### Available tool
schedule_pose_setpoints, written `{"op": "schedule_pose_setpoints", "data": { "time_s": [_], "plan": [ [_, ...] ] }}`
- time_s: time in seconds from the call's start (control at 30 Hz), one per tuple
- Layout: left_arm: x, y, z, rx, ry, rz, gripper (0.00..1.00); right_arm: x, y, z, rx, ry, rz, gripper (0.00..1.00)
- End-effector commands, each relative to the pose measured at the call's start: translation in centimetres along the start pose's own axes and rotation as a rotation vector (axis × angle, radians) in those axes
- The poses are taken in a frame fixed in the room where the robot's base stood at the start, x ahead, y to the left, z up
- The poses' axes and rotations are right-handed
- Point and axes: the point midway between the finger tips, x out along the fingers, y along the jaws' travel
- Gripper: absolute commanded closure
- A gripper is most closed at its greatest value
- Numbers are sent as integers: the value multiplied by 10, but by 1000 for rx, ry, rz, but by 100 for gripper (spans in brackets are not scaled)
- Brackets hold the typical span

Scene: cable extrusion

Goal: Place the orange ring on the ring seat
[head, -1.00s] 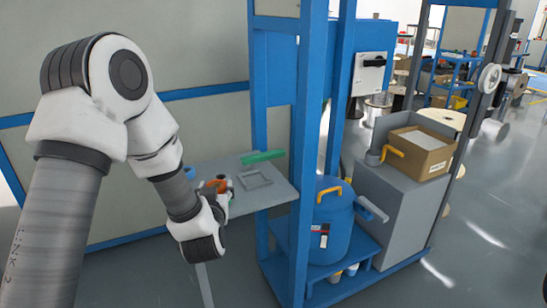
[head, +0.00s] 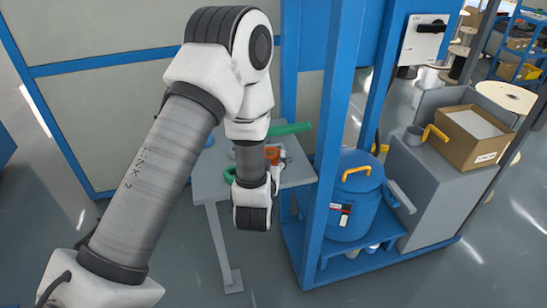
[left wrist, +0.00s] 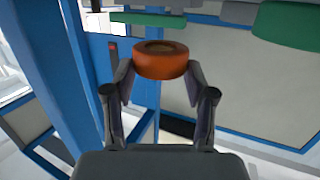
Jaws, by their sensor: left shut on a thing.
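The orange ring (left wrist: 160,62) is between the two fingertips of my left gripper (left wrist: 160,75) in the left wrist view. The gripper is shut on it. In the head view the orange ring (head: 273,154) shows partly beside my left gripper (head: 264,170), over the right part of the grey table (head: 205,187). My left arm hides much of the tabletop. I cannot make out the ring seat in the current frames. My right gripper is not in view.
A green ring (head: 229,174) and a long green piece (head: 290,129) are at the table. A blue post (head: 327,145) stands close to the table's right edge. Beyond it are a blue pot (head: 356,205) and a cardboard box (head: 470,135) on a grey cabinet.

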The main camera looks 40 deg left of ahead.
Motion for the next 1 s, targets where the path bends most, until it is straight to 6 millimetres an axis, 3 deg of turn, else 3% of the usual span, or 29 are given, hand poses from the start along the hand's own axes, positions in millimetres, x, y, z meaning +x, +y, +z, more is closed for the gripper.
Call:
{"op": "schedule_pose_setpoints", "data": {
  "time_s": [0.1,0.43,0.83,0.87,0.9,1.0],
  "plan": [
    [29,-1,8,0,0,-2,79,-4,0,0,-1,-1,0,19],
    [75,-1,30,2,0,0,79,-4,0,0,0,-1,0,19],
    [80,0,38,2,-1,0,79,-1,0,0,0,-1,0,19],
    [79,0,36,2,-1,0,34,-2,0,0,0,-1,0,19],
    [79,0,36,2,-1,0,20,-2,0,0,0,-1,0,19],
    [79,0,36,2,-1,0,19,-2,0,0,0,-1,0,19]
  ]
}}
